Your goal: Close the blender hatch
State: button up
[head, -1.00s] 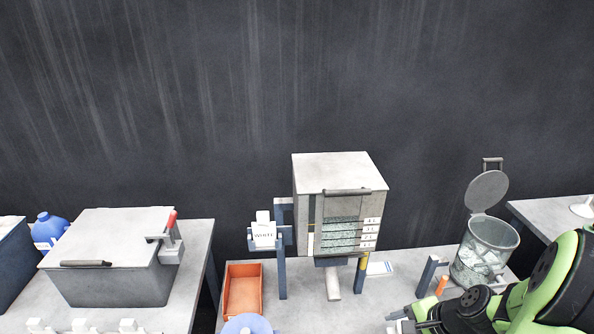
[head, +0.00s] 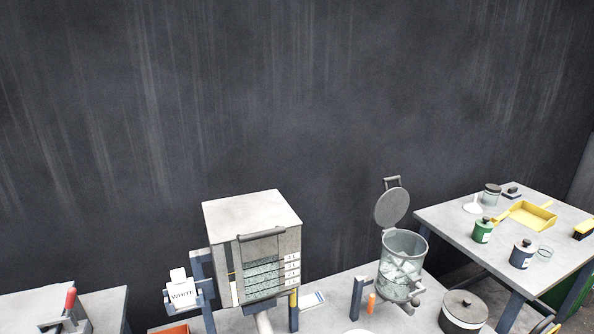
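The blender (head: 401,267) is a clear, round container with pale pieces inside, standing on the grey table in the head view. Its hatch (head: 391,208) is a grey round lid with a handle on top. The hatch is open, tilted up above the back left of the container's rim. My gripper is not in view, so its state and distance from the hatch do not show.
A grey box machine (head: 253,250) with marked levels stands left of the blender. A dark lidded pot (head: 463,312) is at its right front, and an orange cylinder (head: 371,303) at its left. A right-hand table (head: 455,222) holds bottles and a yellow dustpan (head: 531,215).

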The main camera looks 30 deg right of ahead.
aim_at(389, 209)
jog(key=z, duration=1.4)
jog(key=k+l+u, duration=0.1)
jog(key=l+u, duration=0.15)
jog(key=l, duration=0.2)
jog(key=k+l+u, duration=0.1)
jog(key=l+u, duration=0.2)
jog(key=l, duration=0.15)
jog(key=i+l+u, duration=0.1)
jog(key=l+u, duration=0.25)
jog(key=l, duration=0.25)
jog(key=l+u, duration=0.4)
jog(key=l, duration=0.25)
